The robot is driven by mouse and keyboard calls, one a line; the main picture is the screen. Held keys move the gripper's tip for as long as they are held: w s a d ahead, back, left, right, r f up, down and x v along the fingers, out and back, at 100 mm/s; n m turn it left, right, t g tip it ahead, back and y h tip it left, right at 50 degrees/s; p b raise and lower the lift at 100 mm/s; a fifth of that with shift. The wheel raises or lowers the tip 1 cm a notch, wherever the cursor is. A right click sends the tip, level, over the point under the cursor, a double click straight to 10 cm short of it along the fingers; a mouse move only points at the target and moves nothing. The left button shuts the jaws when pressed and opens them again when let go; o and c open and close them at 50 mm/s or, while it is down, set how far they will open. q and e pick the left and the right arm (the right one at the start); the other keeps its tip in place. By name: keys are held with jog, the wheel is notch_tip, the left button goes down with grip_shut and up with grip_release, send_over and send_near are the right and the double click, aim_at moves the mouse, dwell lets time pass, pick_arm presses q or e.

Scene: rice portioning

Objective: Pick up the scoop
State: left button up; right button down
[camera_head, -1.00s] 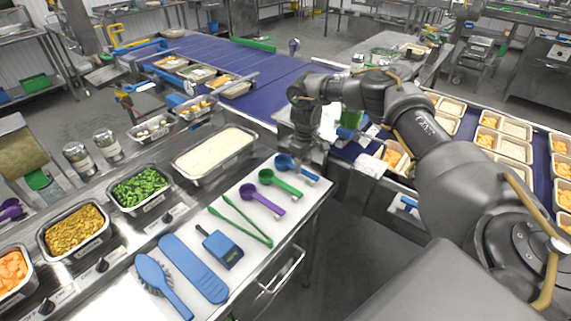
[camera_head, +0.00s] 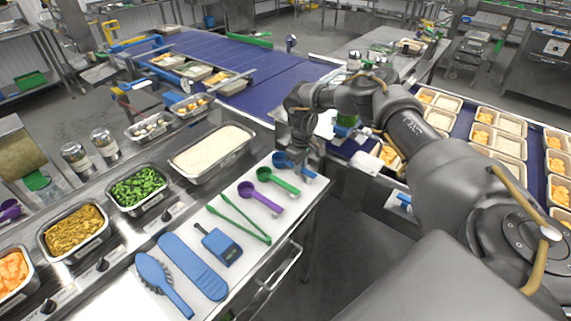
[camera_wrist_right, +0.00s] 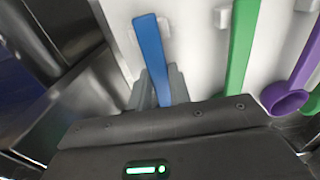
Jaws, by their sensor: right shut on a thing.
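The blue scoop (camera_head: 282,160) is at the far right end of the white board, its bowl to the left and its handle to the right. My right gripper (camera_head: 302,167) is at its handle. In the right wrist view the blue handle (camera_wrist_right: 151,52) runs between the two grey fingers of the right gripper (camera_wrist_right: 160,88), which are shut on it. The scoop's bowl is hidden in that view. The scoop still appears at board level. My left gripper is not in view.
A green scoop (camera_head: 278,181) and a purple scoop (camera_head: 259,198) lie beside it. A rice tray (camera_head: 190,178) stands behind. The conveyor (camera_head: 275,75) with food trays is beyond.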

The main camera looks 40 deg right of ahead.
jog(key=shift+r, duration=0.1)
jog(key=shift+r+b, duration=0.5)
jog(key=shift+r, duration=0.05)
jog(key=w+a+r+b, duration=0.3)
jog(key=w+a+r, duration=0.5)
jog(key=a+r, duration=0.3)
jog(key=shift+a+r, duration=0.3)
jog(key=shift+r, duration=0.1)
notch_tip(320, 180, up, 6)
jog(key=p, duration=0.8)
